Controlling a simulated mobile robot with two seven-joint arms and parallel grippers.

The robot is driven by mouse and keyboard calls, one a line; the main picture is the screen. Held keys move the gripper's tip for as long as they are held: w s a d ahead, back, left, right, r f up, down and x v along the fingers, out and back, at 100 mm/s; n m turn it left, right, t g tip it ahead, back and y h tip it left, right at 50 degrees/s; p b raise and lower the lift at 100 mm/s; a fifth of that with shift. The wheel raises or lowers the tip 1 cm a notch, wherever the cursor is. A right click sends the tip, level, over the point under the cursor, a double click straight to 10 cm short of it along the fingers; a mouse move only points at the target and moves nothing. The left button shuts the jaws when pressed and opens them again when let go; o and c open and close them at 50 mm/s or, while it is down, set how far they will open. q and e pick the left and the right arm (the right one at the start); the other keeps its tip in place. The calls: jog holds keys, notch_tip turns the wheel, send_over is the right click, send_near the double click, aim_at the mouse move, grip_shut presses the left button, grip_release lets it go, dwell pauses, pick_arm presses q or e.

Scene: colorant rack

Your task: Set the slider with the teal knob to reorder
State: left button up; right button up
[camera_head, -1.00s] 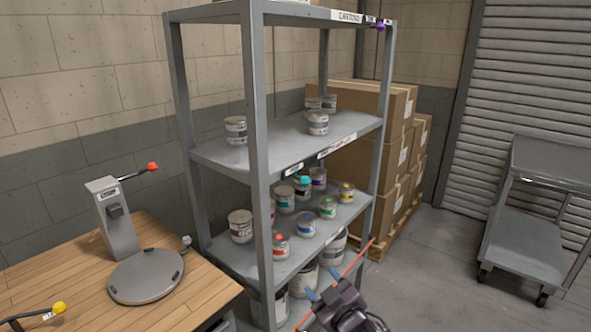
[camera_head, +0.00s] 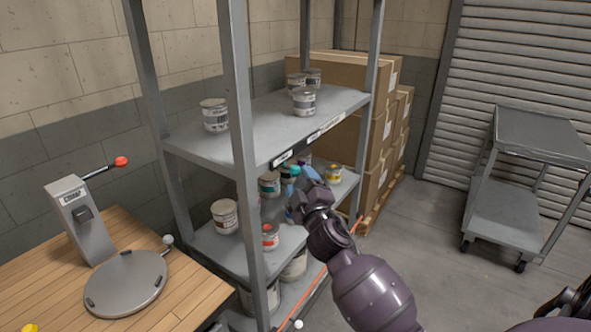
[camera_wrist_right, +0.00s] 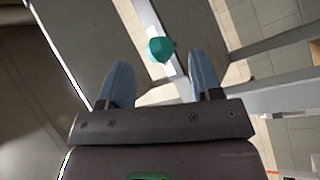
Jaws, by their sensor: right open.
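The teal knob (camera_wrist_right: 160,49) sits on a pale strip (camera_wrist_right: 146,18) along a shelf edge in the right wrist view. In the head view it is a small teal spot (camera_head: 295,170) below the middle shelf's front edge. My right gripper (camera_head: 300,181) is open in front of the rack. In the right wrist view its two blue fingers (camera_wrist_right: 161,64) point toward the knob, which appears between their tips; contact cannot be told. The slider's markings are not readable. My left gripper is out of view.
The grey rack (camera_head: 237,110) holds several paint cans, including a red-topped can (camera_head: 269,238) near my right arm. A rack post stands left of the gripper. A wooden bench (camera_head: 185,290) is at left, a grey cart (camera_head: 505,215) at right, with free floor between rack and cart.

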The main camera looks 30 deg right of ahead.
aim_at(298, 176)
jog(key=shift+x, duration=2.2)
jog(key=shift+d, duration=0.1)
grip_shut()
